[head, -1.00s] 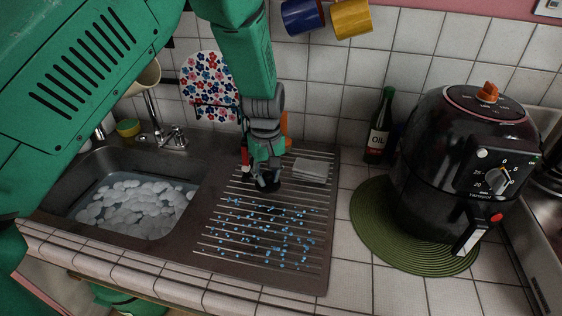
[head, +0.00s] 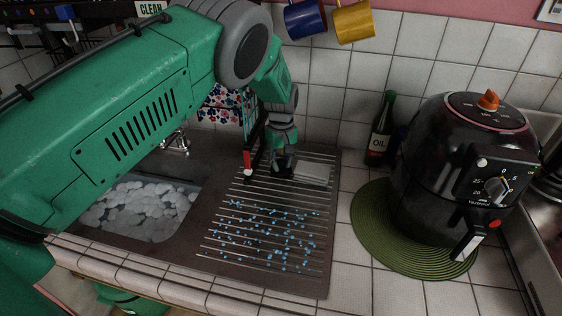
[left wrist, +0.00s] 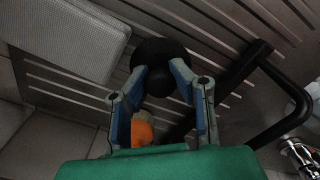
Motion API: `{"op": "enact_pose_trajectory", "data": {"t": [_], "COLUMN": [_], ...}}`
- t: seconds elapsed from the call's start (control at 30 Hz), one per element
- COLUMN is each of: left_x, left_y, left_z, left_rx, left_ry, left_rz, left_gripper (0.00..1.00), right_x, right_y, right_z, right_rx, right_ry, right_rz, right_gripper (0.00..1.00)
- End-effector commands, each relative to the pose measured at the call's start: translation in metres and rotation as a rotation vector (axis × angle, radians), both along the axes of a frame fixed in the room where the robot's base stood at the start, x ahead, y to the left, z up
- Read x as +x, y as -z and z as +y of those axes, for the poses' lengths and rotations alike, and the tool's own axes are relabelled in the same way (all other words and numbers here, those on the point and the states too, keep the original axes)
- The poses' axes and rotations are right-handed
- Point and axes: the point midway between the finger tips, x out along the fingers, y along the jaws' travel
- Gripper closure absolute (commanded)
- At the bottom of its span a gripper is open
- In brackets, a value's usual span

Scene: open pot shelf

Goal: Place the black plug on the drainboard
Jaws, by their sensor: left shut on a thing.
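The black plug (left wrist: 151,52) is a round dark disc with a knob. My left gripper (left wrist: 160,72) is shut on its knob, seen in the left wrist view. In the head view the left gripper (head: 283,160) is over the back of the ridged drainboard (head: 213,240), and the plug (head: 281,172) is a small dark shape under its fingers. I cannot tell whether the plug touches the ridges. My right gripper is in neither view.
A pale grey block (head: 312,173) lies on the drainboard just right of the gripper. Blue droplets dot the front ridges. The sink (head: 195,190) is at left, partly behind my arm. An oil bottle (head: 380,130) and black air fryer (head: 450,170) stand right. A red-and-black upright item (head: 252,150) is close left.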

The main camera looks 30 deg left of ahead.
Motion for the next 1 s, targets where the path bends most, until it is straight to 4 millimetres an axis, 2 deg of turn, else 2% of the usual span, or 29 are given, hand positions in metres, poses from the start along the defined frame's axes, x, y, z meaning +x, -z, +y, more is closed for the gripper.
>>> {"op": "enact_pose_trajectory", "data": {"t": [0.23, 0.27, 0.3, 0.7, 0.83, 1.0], "left_x": [-0.002, -0.002, -0.002, -0.001, -0.001, -0.001], "left_y": [0.002, 0.003, 0.003, -0.002, -0.021, -0.059], "left_z": [-0.001, -0.001, 0.0, 0.003, 0.001, -0.001], "left_rx": [0.003, 0.002, 0.002, -0.002, 0.0, 0.002], "left_ry": [-0.003, -0.003, -0.003, -0.003, -0.003, -0.004], "left_rz": [0.004, 0.004, 0.004, 0.002, 0.0, -0.003], "left_gripper": [1.0, 0.74, 0.6, 0.6, 0.6, 0.6], "right_x": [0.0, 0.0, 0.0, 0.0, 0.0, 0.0], "right_y": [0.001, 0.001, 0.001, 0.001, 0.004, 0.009], "right_z": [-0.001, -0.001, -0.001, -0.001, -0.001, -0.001], "right_rx": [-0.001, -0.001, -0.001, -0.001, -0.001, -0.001], "right_ry": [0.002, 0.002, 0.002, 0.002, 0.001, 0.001], "right_rz": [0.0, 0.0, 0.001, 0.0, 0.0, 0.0], "right_gripper": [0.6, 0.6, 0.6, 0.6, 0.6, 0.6]}}
